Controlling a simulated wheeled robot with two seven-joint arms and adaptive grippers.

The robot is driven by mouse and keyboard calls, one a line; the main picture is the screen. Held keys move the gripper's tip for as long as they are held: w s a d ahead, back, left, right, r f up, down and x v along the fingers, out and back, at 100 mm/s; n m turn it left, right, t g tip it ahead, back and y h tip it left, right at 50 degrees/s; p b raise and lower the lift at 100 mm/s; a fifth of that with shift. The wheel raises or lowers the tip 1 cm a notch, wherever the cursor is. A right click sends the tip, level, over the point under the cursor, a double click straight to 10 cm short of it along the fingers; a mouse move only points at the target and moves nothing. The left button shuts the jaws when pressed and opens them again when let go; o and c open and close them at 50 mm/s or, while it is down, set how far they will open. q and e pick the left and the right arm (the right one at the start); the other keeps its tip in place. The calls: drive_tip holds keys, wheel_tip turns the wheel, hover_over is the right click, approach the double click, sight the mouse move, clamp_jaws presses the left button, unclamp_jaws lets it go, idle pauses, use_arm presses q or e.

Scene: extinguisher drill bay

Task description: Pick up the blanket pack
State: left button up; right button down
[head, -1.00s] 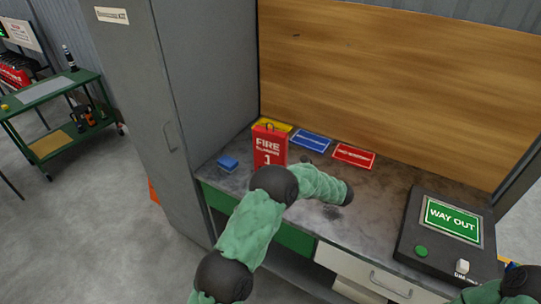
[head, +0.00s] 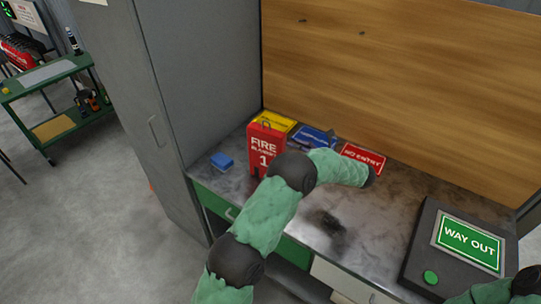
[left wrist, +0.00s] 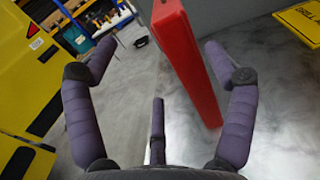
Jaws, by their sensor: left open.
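The blanket pack (head: 265,145) is a red upright box marked FIRE BLANKET 1, standing at the left of the bench in the head view. My left arm crosses in front of its lower right edge there, and the wrist end hides most of the left gripper. In the left wrist view, a plain red slab that looks like the pack (left wrist: 185,65) stands tilted in the picture, between the spread fingers and nearer the right-hand one. My left gripper (left wrist: 160,62) is open, with no finger seen closed on it.
A blue block (head: 222,161) lies left of the pack. A yellow sign (head: 275,121), a blue sign (head: 310,136) and a red NO ENTRY sign (head: 362,157) lie behind. A WAY OUT box (head: 468,241) stands at right. A grey cabinet (head: 200,80) borders the bench at left.

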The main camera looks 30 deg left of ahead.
use_arm(q)
wheel_tip(320, 180, down, 7)
drive_tip(key=b, duration=0.6)
drive_tip(key=w+a+b, duration=0.1)
drive_tip(key=a+b, duration=0.2)
drive_tip(key=a, duration=0.7)
drive_tip(key=shift+a+r+b, duration=0.15)
drive_tip(key=shift+a+b, duration=0.2)
drive_tip(key=shift+a, duration=0.05)
drive_tip(key=shift+r, duration=0.1)
clamp_jaws()
